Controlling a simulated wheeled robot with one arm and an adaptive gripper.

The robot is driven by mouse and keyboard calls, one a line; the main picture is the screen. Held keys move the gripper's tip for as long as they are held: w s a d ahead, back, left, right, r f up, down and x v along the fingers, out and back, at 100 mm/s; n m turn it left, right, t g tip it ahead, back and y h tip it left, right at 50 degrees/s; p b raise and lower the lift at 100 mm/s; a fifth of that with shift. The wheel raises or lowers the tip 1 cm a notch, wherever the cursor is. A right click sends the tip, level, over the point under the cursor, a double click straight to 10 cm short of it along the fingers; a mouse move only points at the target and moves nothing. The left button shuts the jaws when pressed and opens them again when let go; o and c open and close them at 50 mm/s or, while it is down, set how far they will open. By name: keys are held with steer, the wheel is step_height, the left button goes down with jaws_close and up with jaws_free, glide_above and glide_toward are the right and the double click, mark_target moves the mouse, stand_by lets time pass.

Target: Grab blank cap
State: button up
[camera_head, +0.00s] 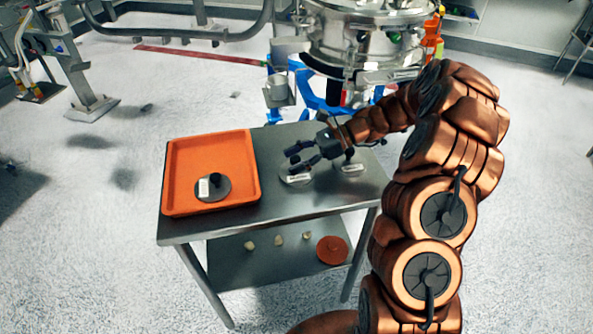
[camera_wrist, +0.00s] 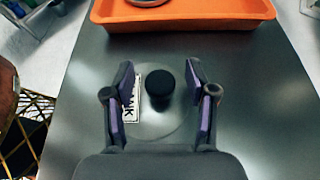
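A round metal cap with a black knob (camera_wrist: 160,88) lies on the metal table between my gripper's fingers in the wrist view. Its metal disc (camera_wrist: 162,122) carries a white label (camera_wrist: 131,98); the lettering is partly hidden, and its visible end looks like "NK". In the head view this cap (camera_head: 297,180) lies below my gripper (camera_head: 298,158). My gripper is open, with its purple-padded fingers (camera_wrist: 160,72) on either side of the knob and gaps on both sides. I see no contact.
A second labelled cap (camera_head: 352,171) lies to the right, partly hidden by my gripper. An orange tray (camera_head: 250,160) at the left holds another cap with a black knob (camera_head: 214,179). The lower shelf (camera_head: 290,262) holds an orange disc (camera_head: 332,250) and small pale pieces.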

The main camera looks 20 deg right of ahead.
jaws_close()
stand_by(0.4)
